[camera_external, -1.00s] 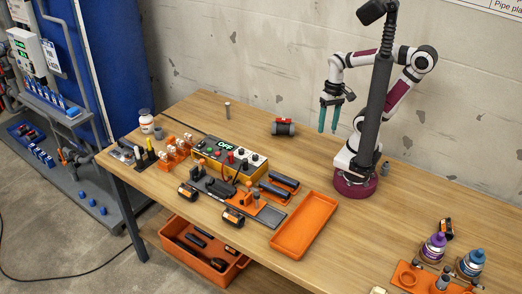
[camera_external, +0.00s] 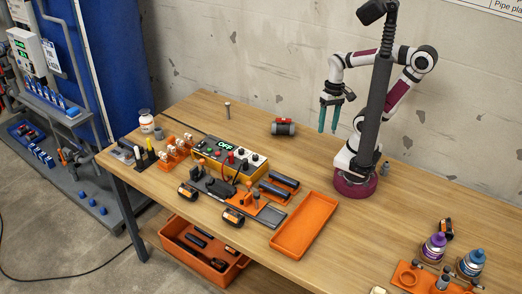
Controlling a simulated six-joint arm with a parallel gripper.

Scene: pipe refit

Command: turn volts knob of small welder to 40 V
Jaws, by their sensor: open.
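The small welder (camera_external: 230,158) is a yellow and grey box on the left half of the workbench. Its green display reads OFF, and several knobs and coloured buttons sit on its panel. Light and dark knobs (camera_external: 249,158) are at the panel's right side; which one is the volts knob is too small to tell. My gripper (camera_external: 328,128) has teal fingers pointing down. It is open and empty, to the right of the welder and above the bench, apart from everything.
An orange tray (camera_external: 306,226) lies in front of my base. A grey and red cylinder (camera_external: 284,126) lies between the welder and my gripper. A thin metal post (camera_external: 227,110) stands behind the welder. Black tools (camera_external: 284,180) lie at the welder's right. Bottles (camera_external: 434,246) stand at the right.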

